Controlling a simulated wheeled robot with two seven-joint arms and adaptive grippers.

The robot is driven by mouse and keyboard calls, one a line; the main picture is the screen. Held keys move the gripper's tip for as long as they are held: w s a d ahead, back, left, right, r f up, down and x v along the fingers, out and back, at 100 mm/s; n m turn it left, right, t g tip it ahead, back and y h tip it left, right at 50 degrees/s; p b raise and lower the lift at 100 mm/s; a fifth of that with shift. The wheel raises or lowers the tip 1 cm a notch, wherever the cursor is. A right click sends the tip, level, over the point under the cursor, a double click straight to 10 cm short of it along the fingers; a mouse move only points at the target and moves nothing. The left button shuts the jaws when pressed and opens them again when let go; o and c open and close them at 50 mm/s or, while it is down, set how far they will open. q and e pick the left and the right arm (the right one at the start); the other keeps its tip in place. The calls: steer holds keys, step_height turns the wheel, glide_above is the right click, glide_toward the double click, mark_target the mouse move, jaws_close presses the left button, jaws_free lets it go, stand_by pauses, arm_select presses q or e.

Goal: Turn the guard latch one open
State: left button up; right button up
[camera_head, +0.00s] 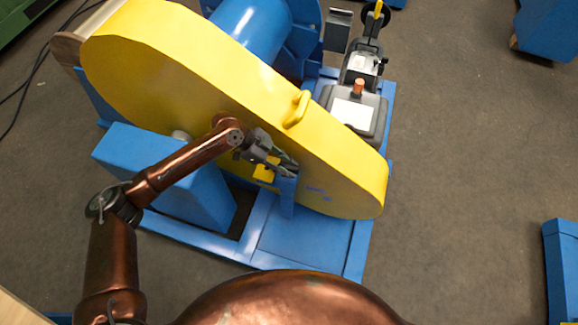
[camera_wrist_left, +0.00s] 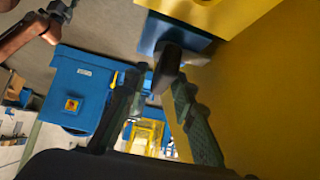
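The big yellow chain guard (camera_head: 160,60) slants across the head view. My left gripper (camera_head: 289,168) is at its near side, by a blue upright bracket (camera_head: 287,196) and a small yellow piece (camera_head: 266,170). In the left wrist view my left gripper (camera_wrist_left: 158,112) has its two fingers apart. A dark stub, seemingly the guard latch (camera_wrist_left: 168,66), sticks out from a blue mount (camera_wrist_left: 172,32) in front of and between the fingers. I cannot tell whether they touch it. A copper arm with a grey end, apparently my right gripper (camera_wrist_left: 57,14), is cut off at the upper left.
A blue motor (camera_head: 250,28) and a grey unit with an orange knob (camera_head: 354,106) stand behind the guard. A yellow handle (camera_head: 297,109) rises from the guard. A blue frame (camera_head: 300,243) lies below. Open floor (camera_head: 460,180) is at the right.

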arm_select(q)
steer(key=shift+o, duration=0.4)
steer(key=shift+a, duration=0.15)
steer(key=shift+w+a+r, duration=0.1)
steer(key=shift+a+r, duration=0.05)
steer(key=shift+r, duration=0.05)
steer(key=v, duration=1.1)
steer(key=shift+r, duration=0.15)
steer(key=shift+a, duration=0.15)
